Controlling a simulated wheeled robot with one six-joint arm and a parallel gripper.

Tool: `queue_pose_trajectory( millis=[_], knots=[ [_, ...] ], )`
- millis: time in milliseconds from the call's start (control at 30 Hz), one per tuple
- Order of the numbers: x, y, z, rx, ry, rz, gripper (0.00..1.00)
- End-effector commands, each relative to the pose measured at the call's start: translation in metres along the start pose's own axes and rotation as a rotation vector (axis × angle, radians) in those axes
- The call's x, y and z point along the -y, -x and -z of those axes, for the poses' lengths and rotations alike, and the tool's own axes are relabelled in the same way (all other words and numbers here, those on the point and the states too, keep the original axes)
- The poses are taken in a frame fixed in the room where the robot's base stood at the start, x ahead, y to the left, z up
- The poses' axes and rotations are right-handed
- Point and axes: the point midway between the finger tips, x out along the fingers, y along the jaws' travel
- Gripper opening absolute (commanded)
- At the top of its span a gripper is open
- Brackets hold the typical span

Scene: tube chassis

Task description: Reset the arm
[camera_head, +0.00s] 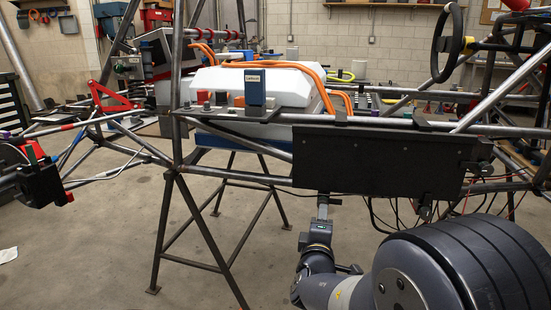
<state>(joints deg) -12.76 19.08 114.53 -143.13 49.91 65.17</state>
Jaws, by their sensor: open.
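My arm rises from the lower right of the head view, its large dark grey ribbed part in the foreground. My gripper (323,205) points up, just below the lower edge of a black flat panel (375,162) on the tube chassis (230,178). The gripper is open and I see nothing held in it. Its fingertips are small and partly hard to make out against the panel's edge; I cannot tell whether they touch it.
A white battery-like box (230,80) with orange cables (300,68) sits in the chassis. A steering wheel (448,42) stands at upper right. Thin cables hang below the panel, right of my gripper. A dark metal stand (163,230) is at left. The concrete floor (100,255) is mostly clear.

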Motion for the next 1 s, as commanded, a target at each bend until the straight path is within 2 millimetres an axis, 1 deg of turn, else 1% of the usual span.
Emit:
queue_pose_trajectory(
  millis=[33, 200, 300, 433, 500, 700, 1000],
  knots=[
    [0.002, -0.011, -0.001, 0.004, 0.0, -0.001, 0.49],
    [0.002, -0.041, -0.001, 0.002, 0.0, -0.001, 0.49],
    [0.002, -0.055, -0.001, 0.002, 0.001, -0.001, 0.49],
    [0.001, -0.068, 0.0, 0.0, 0.002, -0.001, 0.49],
    [0.0, -0.07, 0.0, 0.0, 0.008, 0.0, 0.49],
    [0.0, -0.07, 0.0, -0.001, 0.034, -0.001, 0.49],
    [-0.001, -0.069, 0.0, 0.0, 0.027, -0.001, 0.49]
  ],
)
